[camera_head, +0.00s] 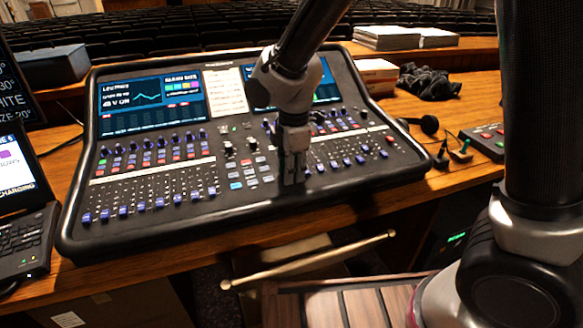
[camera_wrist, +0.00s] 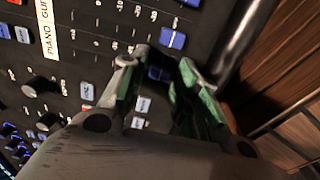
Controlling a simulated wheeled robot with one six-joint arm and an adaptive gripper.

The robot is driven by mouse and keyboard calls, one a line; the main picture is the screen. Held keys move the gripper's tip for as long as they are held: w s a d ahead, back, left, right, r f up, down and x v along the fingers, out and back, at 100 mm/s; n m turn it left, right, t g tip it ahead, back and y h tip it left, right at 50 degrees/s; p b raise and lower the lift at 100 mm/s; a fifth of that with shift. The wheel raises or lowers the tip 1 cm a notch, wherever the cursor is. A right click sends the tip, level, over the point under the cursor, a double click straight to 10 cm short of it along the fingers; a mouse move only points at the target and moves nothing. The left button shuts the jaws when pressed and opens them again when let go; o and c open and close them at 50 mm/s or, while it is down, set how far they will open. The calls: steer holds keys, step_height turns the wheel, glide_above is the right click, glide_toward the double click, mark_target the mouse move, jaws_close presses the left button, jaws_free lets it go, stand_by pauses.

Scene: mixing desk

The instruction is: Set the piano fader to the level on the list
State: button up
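The mixing desk (camera_head: 150,228) has rows of blue fader caps. In the wrist view a white label strip (camera_wrist: 47,30) reads "PIANO GUI", cut off by the frame. A blue fader cap (camera_wrist: 160,73), in line with the PIANO end of the strip, shows between the fingertips of my gripper (camera_wrist: 160,78). My gripper is open, with a gap between its green-padded fingers around that cap; contact cannot be told. In the head view my gripper (camera_head: 293,180) points down at the desk's middle and hides the faders behind it. A pale list (camera_head: 226,92) sits between the screens, its text unreadable.
Neighbouring fader caps (camera_wrist: 172,38) lie close by, and small buttons (camera_wrist: 143,103) sit beside the fingers. The desk's raised front edge (camera_wrist: 248,35) is near.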

jaws_close()
steer(key=shift+w+a+r, duration=0.1)
steer(key=shift+w+a, duration=0.2)
steer(key=shift+w, duration=0.65)
steer(key=shift+w+a+r, duration=0.1)
steer(key=shift+w+a, duration=0.15)
steer(key=shift+w, duration=0.65)
steer(key=shift+o, duration=2.4)
jaws_free()
steer(key=shift+r, duration=0.1)
step_height(320, 180, up, 12)
steer(key=s, duration=0.1)
steer(key=shift+s+d, duration=0.15)
steer(key=shift+d, duration=0.05)
